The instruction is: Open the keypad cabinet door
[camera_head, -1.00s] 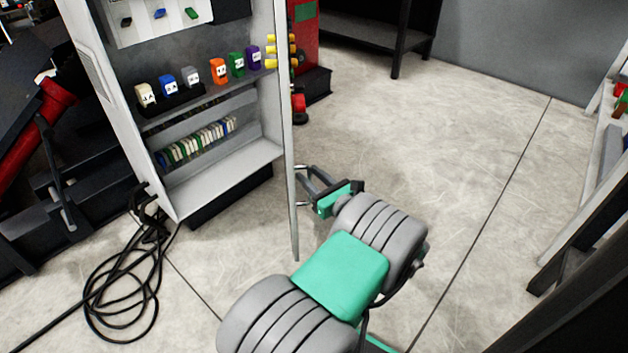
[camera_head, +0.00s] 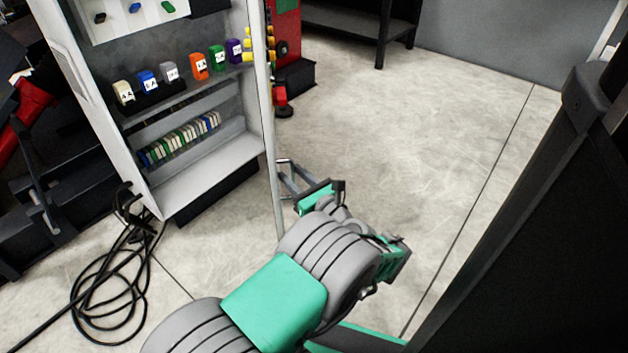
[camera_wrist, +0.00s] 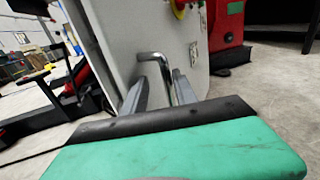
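The cabinet (camera_head: 205,190) stands at the left in the head view with its front open, showing shelves with coloured, labelled blocks. Its door (camera_head: 268,120) is swung out and seen almost edge-on. In the wrist view, the door's light grey outer face (camera_wrist: 125,35) fills the upper middle, with a bent metal handle (camera_wrist: 152,56) on it. My gripper (camera_wrist: 160,92) is at this face, its two fingers apart on either side of the handle. Whether they touch it is unclear. In the head view, my gripper (camera_head: 287,178) is just right of the door's lower part.
A coiled black cable (camera_head: 112,290) lies on the floor at lower left. A dark, tall structure (camera_head: 550,220) fills the right side, close to the camera. A red unit (camera_head: 287,40) and a dark bench (camera_head: 350,22) stand behind. The middle floor is clear.

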